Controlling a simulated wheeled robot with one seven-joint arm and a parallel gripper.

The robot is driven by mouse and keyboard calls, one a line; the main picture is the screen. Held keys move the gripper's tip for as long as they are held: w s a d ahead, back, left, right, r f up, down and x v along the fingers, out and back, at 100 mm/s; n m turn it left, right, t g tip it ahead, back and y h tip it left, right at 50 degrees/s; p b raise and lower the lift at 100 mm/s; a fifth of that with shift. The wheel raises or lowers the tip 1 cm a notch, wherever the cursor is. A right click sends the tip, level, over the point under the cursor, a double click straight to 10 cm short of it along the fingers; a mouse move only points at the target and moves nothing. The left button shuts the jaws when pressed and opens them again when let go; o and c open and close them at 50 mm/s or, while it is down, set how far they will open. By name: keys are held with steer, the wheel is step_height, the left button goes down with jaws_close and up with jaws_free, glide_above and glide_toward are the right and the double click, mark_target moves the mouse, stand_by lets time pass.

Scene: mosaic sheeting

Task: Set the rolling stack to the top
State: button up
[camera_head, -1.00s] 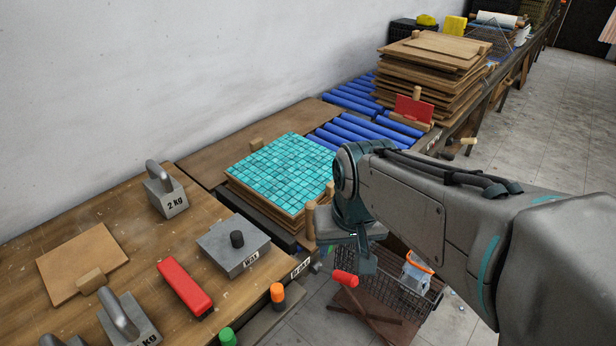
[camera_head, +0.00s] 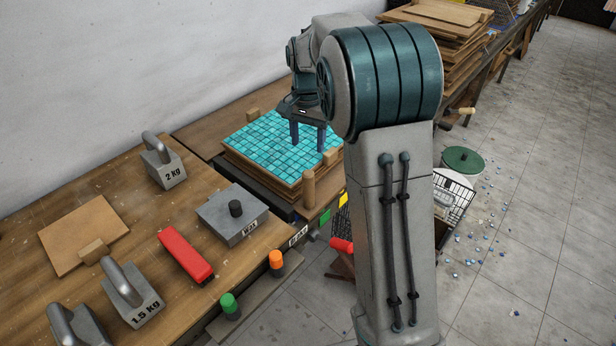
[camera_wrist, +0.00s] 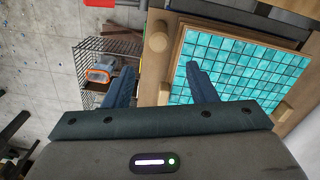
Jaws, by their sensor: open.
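The stack of wooden boards (camera_head: 262,182), topped by a turquoise mosaic sheet (camera_head: 262,143), sits on the low track beside the bench. An upright wooden peg (camera_head: 308,188) stands at its near right corner. My gripper (camera_head: 308,146) is open and empty, pointing down, and appears in front of the mosaic's right part. In the wrist view the mosaic (camera_wrist: 240,68) lies on the right. A round wooden peg (camera_wrist: 157,38) shows ahead between the fingers' directions; one finger overlaps the mosaic, the other the floor side. I cannot tell the height above the stack.
The bench holds a 2 kg weight (camera_head: 165,162), a grey block (camera_head: 232,217), a red block (camera_head: 186,255) and a 1.5 kg weight (camera_head: 133,292). Green (camera_head: 229,305) and orange (camera_head: 277,262) buttons line its edge. Another board stack (camera_head: 440,38) stands behind; my arm hides the rollers.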

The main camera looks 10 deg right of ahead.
mark_target(309, 172)
step_height(309, 172, down, 13)
steer(key=shift+f, duration=0.1)
stand_by(0.3)
jaws_close()
steer(key=shift+d, duration=0.1)
